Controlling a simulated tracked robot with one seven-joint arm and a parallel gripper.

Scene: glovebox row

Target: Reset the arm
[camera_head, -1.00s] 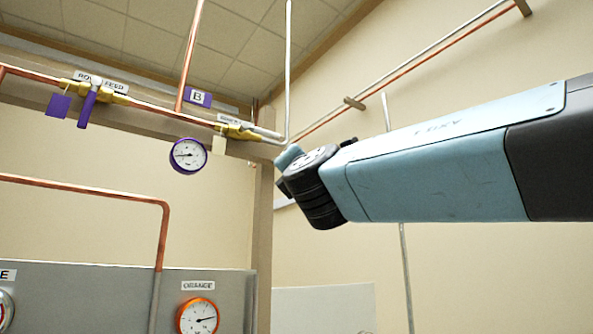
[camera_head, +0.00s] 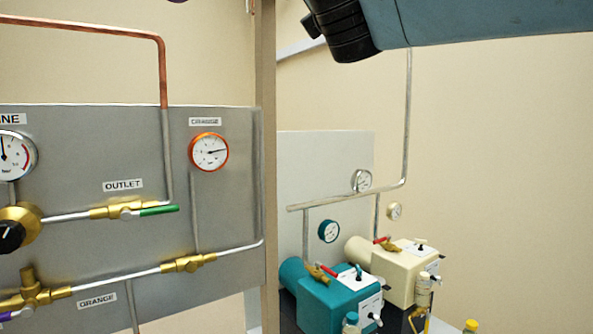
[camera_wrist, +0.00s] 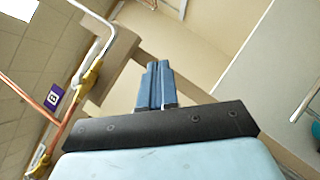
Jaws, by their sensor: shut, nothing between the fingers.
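My gripper (camera_wrist: 156,84) shows in the wrist view, its two blue fingers together with nothing between them. It points toward a beige wall and a column, and touches nothing that I can see. In the head view my blue and black arm crosses the top right corner, and the gripper itself is out of frame.
A grey panel (camera_head: 80,150) at left carries an orange-rimmed gauge (camera_head: 209,152), pipes and a green-handled outlet valve (camera_head: 158,210). A teal pump (camera_head: 340,300) and a cream pump (camera_head: 400,265) stand at lower right. A purple B sign (camera_wrist: 54,97) hangs by copper piping.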

